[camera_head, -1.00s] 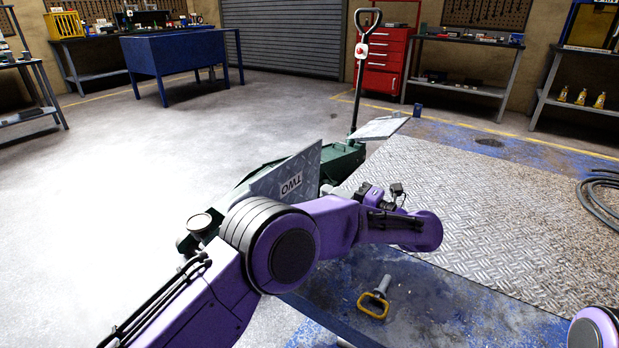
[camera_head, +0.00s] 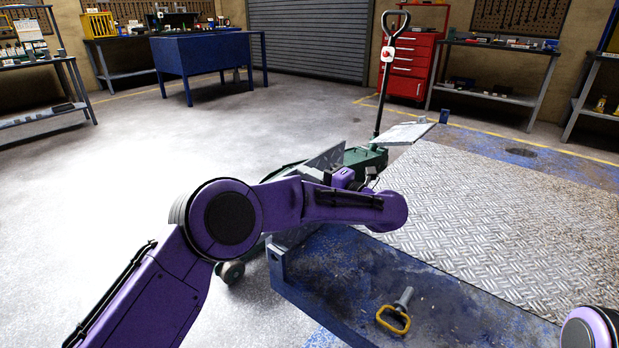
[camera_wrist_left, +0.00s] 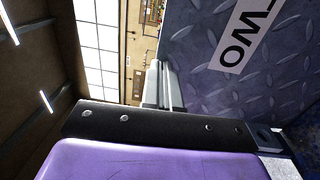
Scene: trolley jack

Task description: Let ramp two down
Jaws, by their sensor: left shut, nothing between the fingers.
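Ramp two (camera_wrist_left: 235,50) is a grey tread-plate flap with a white TWO label, filling the upper right of the left wrist view. In the head view its upper part (camera_head: 326,158) stands tilted up behind my left arm, which hides most of it and the label. My left gripper's fingers (camera_wrist_left: 160,86) are shut with nothing between them, close beside the plate's edge; I cannot tell whether they touch it. In the head view my arm hides the fingertips. My right gripper is not in view.
The green jack (camera_head: 366,158) with its upright black handle (camera_head: 383,90) stands behind. Another tread-plate flap (camera_head: 408,133) sticks up beside it. A yellow-handled pin (camera_head: 393,319) lies on the blue frame (camera_head: 345,300). A wide tread-plate deck (camera_head: 500,210) fills the right. Open floor lies left.

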